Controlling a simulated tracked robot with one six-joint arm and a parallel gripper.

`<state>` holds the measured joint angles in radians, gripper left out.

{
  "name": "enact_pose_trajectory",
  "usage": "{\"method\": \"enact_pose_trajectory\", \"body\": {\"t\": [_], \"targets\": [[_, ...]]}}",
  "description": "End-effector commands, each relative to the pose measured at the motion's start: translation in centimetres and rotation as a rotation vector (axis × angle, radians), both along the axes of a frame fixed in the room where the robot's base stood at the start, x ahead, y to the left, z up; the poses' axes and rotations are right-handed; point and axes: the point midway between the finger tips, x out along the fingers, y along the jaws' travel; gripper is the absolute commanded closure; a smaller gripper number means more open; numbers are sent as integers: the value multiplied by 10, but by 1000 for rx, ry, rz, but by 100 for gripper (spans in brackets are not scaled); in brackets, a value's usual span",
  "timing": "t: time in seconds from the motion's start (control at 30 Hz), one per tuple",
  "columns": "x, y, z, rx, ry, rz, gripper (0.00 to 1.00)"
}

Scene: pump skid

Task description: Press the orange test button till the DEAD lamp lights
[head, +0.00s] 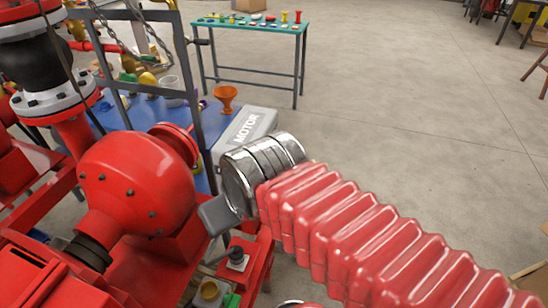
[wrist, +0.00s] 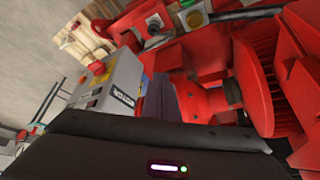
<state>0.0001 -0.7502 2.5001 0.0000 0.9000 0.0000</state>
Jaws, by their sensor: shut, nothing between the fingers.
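A grey box lettered MOTOR (head: 243,134) stands beyond my wrist in the head view. In the wrist view this MOTOR box (wrist: 112,88) is left of the fingers and carries a red mushroom-shaped knob (wrist: 97,67) and small yellow labels. I cannot make out the orange test button or the DEAD lamp for certain in either view. My gripper (head: 213,214) is shut and empty, beside the red pump casing (head: 140,180). In the wrist view my gripper's fingers (wrist: 161,88) are together, apart from the MOTOR box's face. My wrist hides part of the box in the head view.
Red pipework and the pump crowd the left. A dark knob on a red block (head: 237,258) and a yellow round part (head: 209,290) lie below my gripper. An orange funnel (head: 226,97) stands behind the box. A green-topped table (head: 250,24) is farther back.

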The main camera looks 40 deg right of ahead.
Motion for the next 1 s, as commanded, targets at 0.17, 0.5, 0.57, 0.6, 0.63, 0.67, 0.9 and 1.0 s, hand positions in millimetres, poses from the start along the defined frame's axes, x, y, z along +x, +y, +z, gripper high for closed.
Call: {"method": "enact_pose_trajectory", "body": {"t": [0.17,0.5,0.57,0.6,0.63,0.67,0.9,1.0], "targets": [[0,-2,0,1,3,-6,100],[6,-34,-26,47,100,-175,100],[7,-44,-34,70,127,-222,100],[8,-51,-40,88,146,-253,100],[9,-55,-44,104,158,-277,100],[9,-59,-48,121,172,-300,100],[16,-91,-80,287,255,-485,100],[20,-104,-93,371,275,-560,100]]}}
